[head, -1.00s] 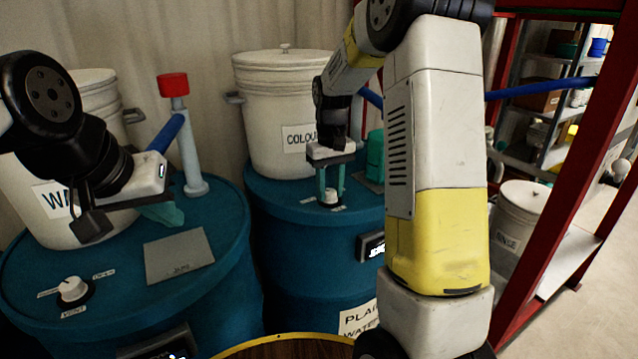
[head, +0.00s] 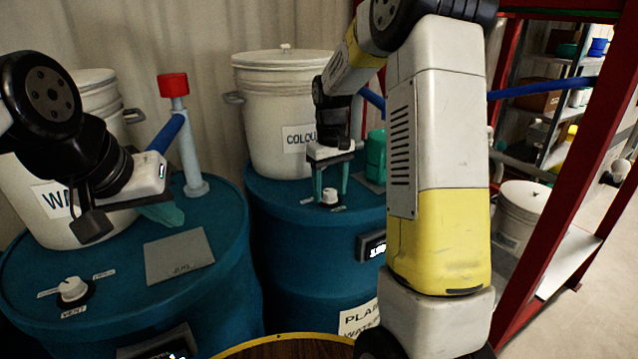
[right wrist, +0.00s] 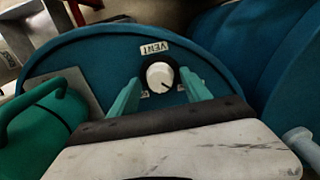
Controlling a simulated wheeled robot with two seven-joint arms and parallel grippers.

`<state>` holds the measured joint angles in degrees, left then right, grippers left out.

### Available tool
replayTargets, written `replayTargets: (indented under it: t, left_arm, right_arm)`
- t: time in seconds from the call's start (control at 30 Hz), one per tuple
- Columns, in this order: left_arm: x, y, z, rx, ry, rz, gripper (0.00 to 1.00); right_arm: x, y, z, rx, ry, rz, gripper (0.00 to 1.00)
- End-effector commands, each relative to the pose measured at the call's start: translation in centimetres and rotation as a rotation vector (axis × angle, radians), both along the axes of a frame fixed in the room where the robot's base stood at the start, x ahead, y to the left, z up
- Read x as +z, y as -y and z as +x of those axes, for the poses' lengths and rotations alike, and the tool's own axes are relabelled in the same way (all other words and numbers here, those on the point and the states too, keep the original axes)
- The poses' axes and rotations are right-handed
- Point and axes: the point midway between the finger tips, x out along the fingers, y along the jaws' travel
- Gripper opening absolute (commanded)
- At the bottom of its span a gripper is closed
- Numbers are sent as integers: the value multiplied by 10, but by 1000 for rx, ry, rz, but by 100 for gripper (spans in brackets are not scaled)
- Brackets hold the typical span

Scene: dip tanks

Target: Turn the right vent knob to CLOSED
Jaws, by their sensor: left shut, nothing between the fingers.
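The right vent knob (head: 330,196) is a small white dial on the right blue drum (head: 285,215). It also shows in the right wrist view (right wrist: 160,76), on a black base by a "VENT" label. A dark mark on it points toward the lower right there. The other small labels are partly hidden and unreadable. My right gripper (head: 331,200) is open, with one teal finger on each side of the knob and gaps between. In the right wrist view its fingers (right wrist: 160,93) also stand apart. My left gripper (head: 163,217) is shut and empty above the left drum.
The left drum carries another vent knob (head: 72,290), a grey plate (head: 180,256) and a red-capped post (head: 174,86). A white "COLOU..." pot (head: 270,85) stands behind my right gripper. A green container (right wrist: 40,125) is close beside that gripper.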

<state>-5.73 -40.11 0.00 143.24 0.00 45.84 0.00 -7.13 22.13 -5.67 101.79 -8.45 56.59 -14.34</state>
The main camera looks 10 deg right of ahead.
Motion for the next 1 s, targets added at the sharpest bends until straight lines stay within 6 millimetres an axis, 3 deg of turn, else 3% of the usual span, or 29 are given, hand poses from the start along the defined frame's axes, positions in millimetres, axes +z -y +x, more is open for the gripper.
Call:
replayTargets:
  t: [0.33, 0.7, 1.0]
  left_arm:
    - [0, 0, 0, 0, 0, 0, 0]
    - [0, 0, 0, 0, 0, 0, 0]
    - [0, 0, 0, 0, 0, 0, 0]
  right_arm:
    - [5, 0, 0, -1, 0, 0, 56]
    - [63, 0, 0, -1, 1, 0, 56]
    - [78, 0, 0, 0, -1, 1, 56]
